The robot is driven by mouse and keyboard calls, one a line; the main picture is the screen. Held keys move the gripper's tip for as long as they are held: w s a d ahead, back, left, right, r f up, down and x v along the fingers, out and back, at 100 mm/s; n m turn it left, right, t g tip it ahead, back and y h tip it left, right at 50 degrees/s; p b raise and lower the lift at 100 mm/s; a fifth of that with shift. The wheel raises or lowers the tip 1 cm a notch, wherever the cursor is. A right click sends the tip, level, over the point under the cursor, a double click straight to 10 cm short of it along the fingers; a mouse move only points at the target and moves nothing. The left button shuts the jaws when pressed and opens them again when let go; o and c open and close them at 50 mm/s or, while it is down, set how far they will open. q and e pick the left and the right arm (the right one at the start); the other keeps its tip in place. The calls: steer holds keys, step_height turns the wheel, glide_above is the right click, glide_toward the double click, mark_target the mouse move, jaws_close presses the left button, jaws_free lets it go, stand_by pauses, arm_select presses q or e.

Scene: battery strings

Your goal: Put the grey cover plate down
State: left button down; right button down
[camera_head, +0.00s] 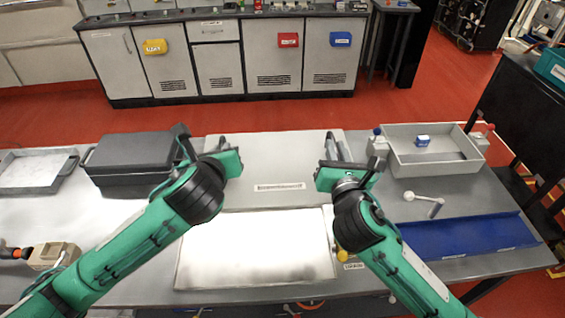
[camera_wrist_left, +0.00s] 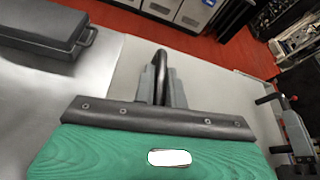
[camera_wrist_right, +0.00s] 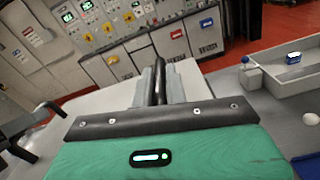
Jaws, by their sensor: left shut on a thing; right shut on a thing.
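The grey cover plate (camera_head: 275,165) is a wide flat panel with a label strip near its front edge, seen between my two grippers in the head view. It also shows in the left wrist view (camera_wrist_left: 215,85) and the right wrist view (camera_wrist_right: 105,100). My left gripper (camera_head: 223,148) is shut on the plate's left dark handle (camera_wrist_left: 160,60). My right gripper (camera_head: 334,150) is shut on its right dark handle (camera_wrist_right: 158,68). The plate looks about level; whether it touches the bench underneath, I cannot tell.
A white rectangular panel (camera_head: 255,250) lies in front of the plate. A black case (camera_head: 128,157) and a shallow tray (camera_head: 35,170) are at left. A grey bin (camera_head: 436,166) holding a small blue-and-white item (camera_head: 423,141) and a blue mat (camera_head: 470,237) are at right.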

arm_select(q)
steer(key=shift+r, duration=0.15)
arm_select(e)
steer(key=shift+d+r, duration=0.1)
steer(key=shift+r, duration=0.1)
